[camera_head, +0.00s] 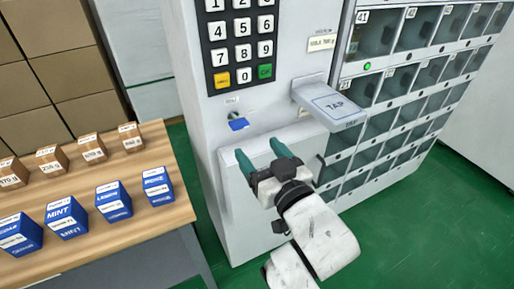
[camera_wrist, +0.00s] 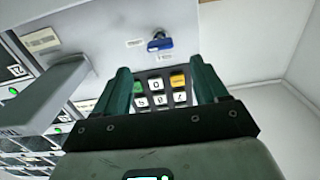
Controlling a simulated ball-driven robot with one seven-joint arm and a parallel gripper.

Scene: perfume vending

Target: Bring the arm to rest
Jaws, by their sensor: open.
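My gripper (camera_head: 260,157) is in front of the white vending machine (camera_head: 211,135), below its keypad (camera_head: 240,45). Its two teal fingers stand apart with nothing between them. In the wrist view my gripper (camera_wrist: 160,82) is also open and empty, with the keypad (camera_wrist: 162,92) showing beyond and between the fingers. The white and grey arm reaches up from the bottom of the head view. I cannot tell whether the fingertips touch the machine front.
A TAP reader (camera_head: 335,106) juts out right of my gripper. Glass-fronted lockers (camera_head: 373,130) stand at right. A wooden table (camera_head: 90,246) at left holds blue boxes (camera_head: 113,201) and small brown boxes. Green floor (camera_head: 420,225) is clear at right.

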